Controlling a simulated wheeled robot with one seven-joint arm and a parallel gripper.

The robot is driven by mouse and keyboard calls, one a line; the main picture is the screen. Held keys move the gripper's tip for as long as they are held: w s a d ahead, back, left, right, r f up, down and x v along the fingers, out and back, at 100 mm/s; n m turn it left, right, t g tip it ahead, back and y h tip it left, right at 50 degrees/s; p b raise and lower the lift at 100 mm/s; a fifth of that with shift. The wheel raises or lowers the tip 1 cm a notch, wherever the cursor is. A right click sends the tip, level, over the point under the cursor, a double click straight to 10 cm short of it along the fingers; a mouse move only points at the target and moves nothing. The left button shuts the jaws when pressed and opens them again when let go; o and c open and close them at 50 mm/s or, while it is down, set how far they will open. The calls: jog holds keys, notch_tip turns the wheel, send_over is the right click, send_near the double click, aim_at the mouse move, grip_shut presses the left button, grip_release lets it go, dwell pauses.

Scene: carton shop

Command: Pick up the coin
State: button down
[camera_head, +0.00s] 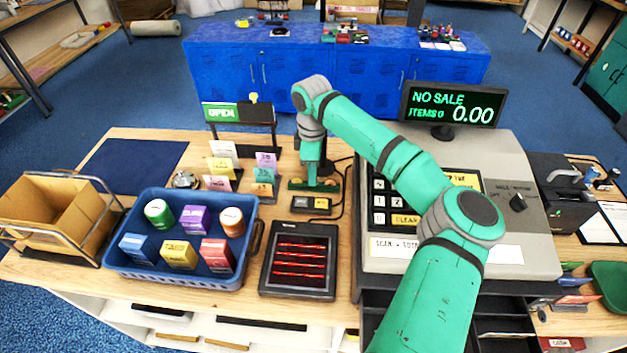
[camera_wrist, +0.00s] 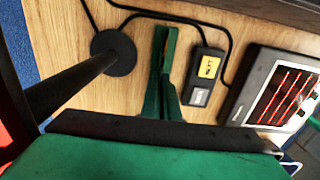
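I cannot make out a coin in either view. My gripper (camera_head: 313,185) points down over the wooden counter, behind the small two-button box (camera_head: 310,204) and left of the cash register. In the wrist view, narrow green finger-like parts of the gripper (camera_wrist: 165,75) lie close together beside the two-button box (camera_wrist: 203,75). I see nothing held between them, but their gap is unclear. A round black base (camera_wrist: 113,52) with a cable stands to their left. The counter (camera_wrist: 215,18) around them shows bare wood.
A blue basket (camera_head: 185,272) of small cartons and a dark scanner plate (camera_head: 300,262) stand in front. The register (camera_head: 520,215) is at right, with open drawer compartments below. Colored cards (camera_head: 222,165) and an open sign (camera_head: 238,113) stand to the left.

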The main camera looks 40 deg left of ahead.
jog(key=shift+r, duration=0.15)
jog(key=shift+r, duration=0.7)
jog(key=s+d+r, duration=0.7)
jog(key=s+r, duration=0.4)
jog(key=s, duration=0.1)
jog(key=shift+d+r, duration=0.15)
jog(key=shift+d, duration=0.05)
jog(key=shift+a, duration=0.15)
